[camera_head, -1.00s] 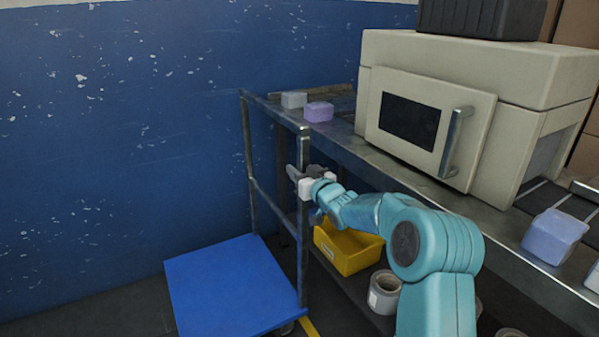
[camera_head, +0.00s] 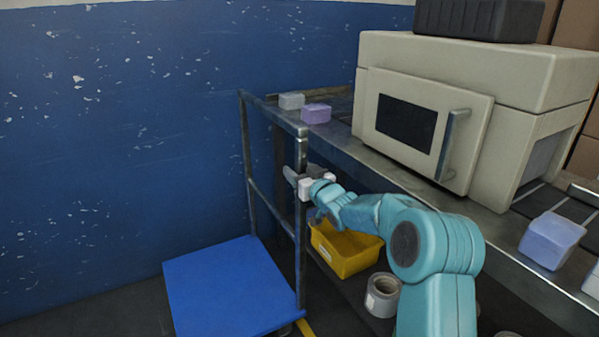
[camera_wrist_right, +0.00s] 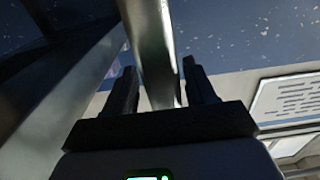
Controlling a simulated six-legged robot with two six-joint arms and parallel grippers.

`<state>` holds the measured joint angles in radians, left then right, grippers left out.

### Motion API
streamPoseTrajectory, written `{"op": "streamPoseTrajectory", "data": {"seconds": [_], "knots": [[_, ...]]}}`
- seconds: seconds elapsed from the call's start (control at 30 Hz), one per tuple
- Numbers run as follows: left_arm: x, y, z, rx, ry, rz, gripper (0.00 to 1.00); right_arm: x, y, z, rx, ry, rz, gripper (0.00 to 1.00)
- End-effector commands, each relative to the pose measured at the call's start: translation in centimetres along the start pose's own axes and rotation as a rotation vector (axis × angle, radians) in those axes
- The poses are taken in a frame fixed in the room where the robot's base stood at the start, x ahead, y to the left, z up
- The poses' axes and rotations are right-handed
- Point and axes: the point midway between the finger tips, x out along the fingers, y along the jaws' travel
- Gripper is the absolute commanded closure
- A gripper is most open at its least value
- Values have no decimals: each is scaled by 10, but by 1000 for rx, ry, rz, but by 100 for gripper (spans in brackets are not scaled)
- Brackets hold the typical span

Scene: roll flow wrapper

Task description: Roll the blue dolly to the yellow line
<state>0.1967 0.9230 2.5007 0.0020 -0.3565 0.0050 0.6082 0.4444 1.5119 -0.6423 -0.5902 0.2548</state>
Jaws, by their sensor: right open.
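The blue dolly (camera_head: 225,290) stands on the floor at the lower middle of the head view, with a grey metal handle frame (camera_head: 272,206) rising from its right side. A short piece of the yellow line (camera_head: 306,328) shows on the floor by the dolly's near right corner; the rest is hidden. My right gripper (camera_head: 291,178) is open at the frame's near upright post, below its top corner. In the right wrist view, the metal post (camera_wrist_right: 152,50) runs between the two open fingers (camera_wrist_right: 162,82). Whether a finger touches it I cannot tell. My left gripper is not in view.
A metal bench (camera_head: 350,152) with a cream wrapper machine (camera_head: 455,110) stands close to the right of the handle frame. A yellow bin (camera_head: 345,262) and a tape roll (camera_head: 382,296) sit on its lower shelf. Bare floor (camera_head: 90,315) lies left of the dolly, before the blue wall.

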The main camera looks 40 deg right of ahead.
Motion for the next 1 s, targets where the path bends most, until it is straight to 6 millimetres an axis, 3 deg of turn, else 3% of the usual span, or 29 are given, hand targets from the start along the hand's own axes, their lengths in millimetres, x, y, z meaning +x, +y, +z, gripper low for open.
{"op": "streamPoseTrajectory", "data": {"seconds": [0.17, 0.27, 0.7, 0.83, 1.0], "knots": [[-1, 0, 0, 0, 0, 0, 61, -6, 0, 1, 0, -3, -2, 45], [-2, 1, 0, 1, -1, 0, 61, -21, 1, 0, -1, -4, -1, 45], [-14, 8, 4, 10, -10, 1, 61, -129, 1, -2, -2, -2, 2, 45], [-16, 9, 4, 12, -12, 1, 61, -150, 1, -1, -1, -1, 3, 45], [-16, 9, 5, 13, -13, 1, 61, -162, 0, -1, -2, 0, 1, 45]]}}
